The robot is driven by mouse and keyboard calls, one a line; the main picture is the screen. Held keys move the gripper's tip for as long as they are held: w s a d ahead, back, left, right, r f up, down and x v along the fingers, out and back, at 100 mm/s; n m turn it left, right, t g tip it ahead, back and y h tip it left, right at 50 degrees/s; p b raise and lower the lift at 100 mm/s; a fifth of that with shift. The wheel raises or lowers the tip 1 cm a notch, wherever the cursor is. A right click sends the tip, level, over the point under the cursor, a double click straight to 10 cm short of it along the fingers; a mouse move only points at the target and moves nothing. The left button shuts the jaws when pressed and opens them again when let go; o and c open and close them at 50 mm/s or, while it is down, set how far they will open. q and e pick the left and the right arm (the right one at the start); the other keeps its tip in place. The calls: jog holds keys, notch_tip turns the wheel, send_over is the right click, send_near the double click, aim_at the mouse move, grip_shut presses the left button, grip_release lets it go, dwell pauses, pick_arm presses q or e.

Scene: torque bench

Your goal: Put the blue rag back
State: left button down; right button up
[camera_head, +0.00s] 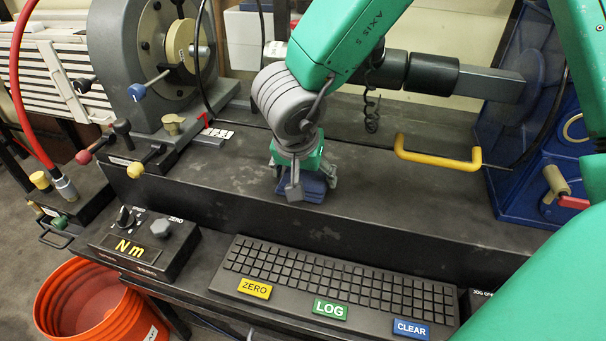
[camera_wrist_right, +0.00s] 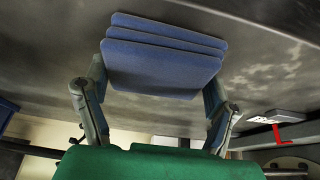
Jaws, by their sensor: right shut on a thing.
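The blue rag (camera_head: 313,188) is a folded, layered blue pad. It is between the fingers of my right gripper (camera_head: 302,188), low over the dark bench top in the head view. In the right wrist view the rag (camera_wrist_right: 165,62) shows its stacked layers, with a finger of my right gripper (camera_wrist_right: 155,105) on each side of it. The fingers are shut on it. I cannot tell whether the rag touches the bench. My left gripper is not in view.
A keyboard (camera_head: 345,280) and an Nm box (camera_head: 145,245) stand in front. A yellow handle (camera_head: 437,158) and a blue machine (camera_head: 545,165) are at the right, a grey chuck machine (camera_head: 150,60) at the left. An orange bucket (camera_head: 95,310) is on the floor. Bench around the rag is clear.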

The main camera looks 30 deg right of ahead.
jog(key=shift+d+f, duration=0.1)
jog(key=shift+d, duration=0.45)
jog(key=o, duration=1)
jog(key=shift+d, duration=0.25)
jog(key=shift+a+r, duration=0.2)
jog(key=shift+a, duration=0.3)
jog(key=p+v, duration=0.1)
jog(key=v, duration=0.2)
jog(key=p+v, duration=0.1)
jog(key=v, duration=0.3)
jog(key=p+v, duration=0.1)
jog(key=v, duration=0.3)
jog(key=shift+d+r+p, duration=0.1)
jog(key=shift+d+p, duration=0.25)
jog(key=shift+d, duration=0.05)
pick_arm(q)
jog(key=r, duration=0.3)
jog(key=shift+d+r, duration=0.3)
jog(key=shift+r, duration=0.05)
pick_arm(e)
jog(key=shift+s+a+r, duration=0.1)
jog(key=shift+a+r, duration=0.1)
jog(key=shift+a, duration=0.25)
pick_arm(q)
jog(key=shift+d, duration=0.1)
pick_arm(e)
jog(key=shift+d, duration=0.15)
